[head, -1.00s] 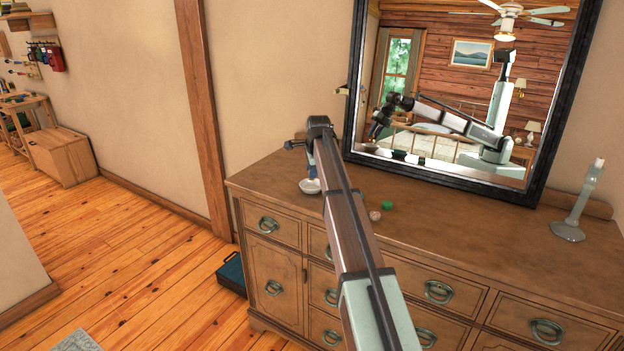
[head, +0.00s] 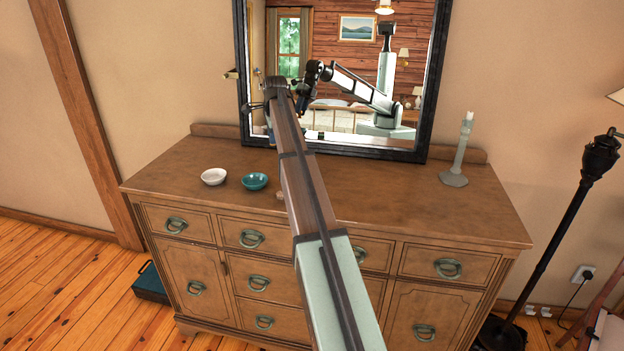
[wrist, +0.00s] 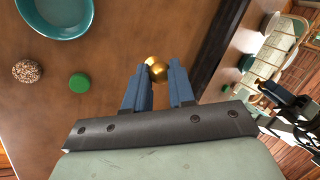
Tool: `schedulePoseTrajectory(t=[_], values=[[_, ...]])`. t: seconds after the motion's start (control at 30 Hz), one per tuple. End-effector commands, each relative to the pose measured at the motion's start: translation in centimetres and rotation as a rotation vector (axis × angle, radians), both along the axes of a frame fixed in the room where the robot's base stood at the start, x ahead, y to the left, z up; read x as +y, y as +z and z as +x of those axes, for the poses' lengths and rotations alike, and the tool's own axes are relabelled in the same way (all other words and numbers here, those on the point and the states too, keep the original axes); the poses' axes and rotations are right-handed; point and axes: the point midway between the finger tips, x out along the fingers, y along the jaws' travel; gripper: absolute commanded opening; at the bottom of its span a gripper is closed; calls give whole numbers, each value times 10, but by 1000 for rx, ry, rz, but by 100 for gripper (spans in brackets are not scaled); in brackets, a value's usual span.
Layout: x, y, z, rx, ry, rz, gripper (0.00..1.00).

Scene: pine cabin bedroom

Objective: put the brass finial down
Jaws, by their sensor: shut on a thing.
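The brass finial (wrist: 157,69) shows in the wrist view as a shiny gold piece between the fingertips of my gripper (wrist: 158,82). My gripper is shut on it, above the wooden dresser top. In the head view my arm hides the finial and most of my gripper, which is near the base of the mirror. I cannot tell how high the finial is above the wood.
On the dresser (head: 380,185) are a white bowl (head: 214,177), a teal bowl (head: 255,181) and a candlestick (head: 458,150). A framed mirror (head: 430,100) stands at the back. The wrist view shows a speckled ball (wrist: 26,72) and a green disc (wrist: 80,83). The dresser's right half is mostly clear.

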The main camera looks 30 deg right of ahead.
Motion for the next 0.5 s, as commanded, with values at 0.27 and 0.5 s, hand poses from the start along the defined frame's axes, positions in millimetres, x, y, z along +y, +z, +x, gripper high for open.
schedulePoseTrajectory(t=[0.27, 0.5], values=[[-66, 0, -30, 1, -62, 0, 0], [-74, -1, -41, 2, 29, 1, 0]])
